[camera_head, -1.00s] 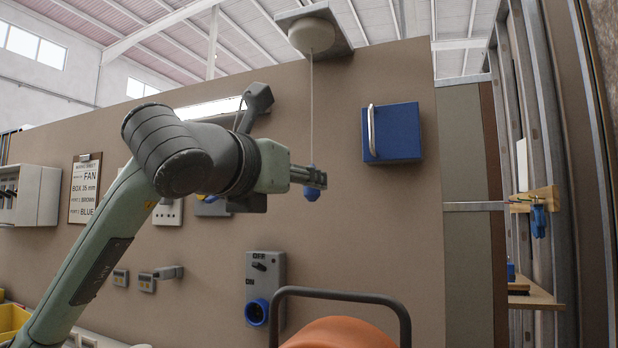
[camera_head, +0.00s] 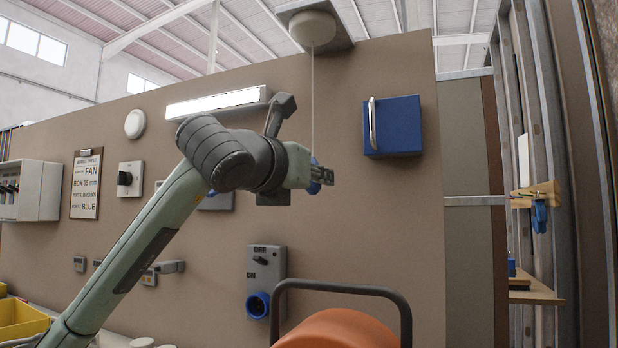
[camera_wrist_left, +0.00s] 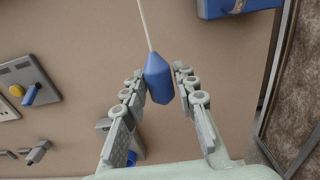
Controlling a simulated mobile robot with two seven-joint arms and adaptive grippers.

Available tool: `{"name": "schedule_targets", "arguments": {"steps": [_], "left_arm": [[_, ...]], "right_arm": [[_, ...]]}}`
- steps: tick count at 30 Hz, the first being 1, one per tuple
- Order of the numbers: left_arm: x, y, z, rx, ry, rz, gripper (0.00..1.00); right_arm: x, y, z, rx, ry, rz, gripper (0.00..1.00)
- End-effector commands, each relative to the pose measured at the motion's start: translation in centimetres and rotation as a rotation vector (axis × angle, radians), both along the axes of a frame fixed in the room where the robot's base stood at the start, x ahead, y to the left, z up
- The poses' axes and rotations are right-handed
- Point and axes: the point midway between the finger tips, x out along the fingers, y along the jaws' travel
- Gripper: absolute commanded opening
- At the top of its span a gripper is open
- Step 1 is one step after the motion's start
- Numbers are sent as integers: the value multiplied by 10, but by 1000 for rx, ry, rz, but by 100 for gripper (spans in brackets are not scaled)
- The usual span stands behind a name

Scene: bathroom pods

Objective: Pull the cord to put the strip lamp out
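The white strip lamp (camera_head: 218,103) on the brown wall looks bright and lit. A thin pale cord (camera_head: 313,100) hangs from a round white ceiling switch (camera_head: 312,28). It ends in a blue pull knob (camera_head: 314,188), partly hidden by my left gripper (camera_head: 322,176) in the head view. In the left wrist view, the blue knob (camera_wrist_left: 158,78) hangs between the fingertips of my left gripper (camera_wrist_left: 159,74). The fingers stand apart on both sides of it, very close; I cannot tell whether they touch it. My right gripper is not in view.
A blue box with a handle (camera_head: 393,126) is on the wall right of the cord. A grey switch box with a blue socket (camera_head: 266,280) is below. An orange object (camera_head: 340,330) under a dark bar stands at the front. A yellow bin (camera_head: 20,318) is at lower left.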

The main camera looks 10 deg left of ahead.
Motion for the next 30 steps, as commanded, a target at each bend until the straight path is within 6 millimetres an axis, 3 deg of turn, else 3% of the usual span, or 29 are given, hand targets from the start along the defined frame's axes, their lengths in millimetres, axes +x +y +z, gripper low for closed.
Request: {"name": "schedule_targets", "arguments": {"steps": [6, 30], "left_arm": [[0, 0, 0, 0, 0, 0, 1], [0, 0, -8, 0, 1, 0, 1]], "right_arm": [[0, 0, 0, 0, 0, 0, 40], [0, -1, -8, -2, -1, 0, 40]]}}
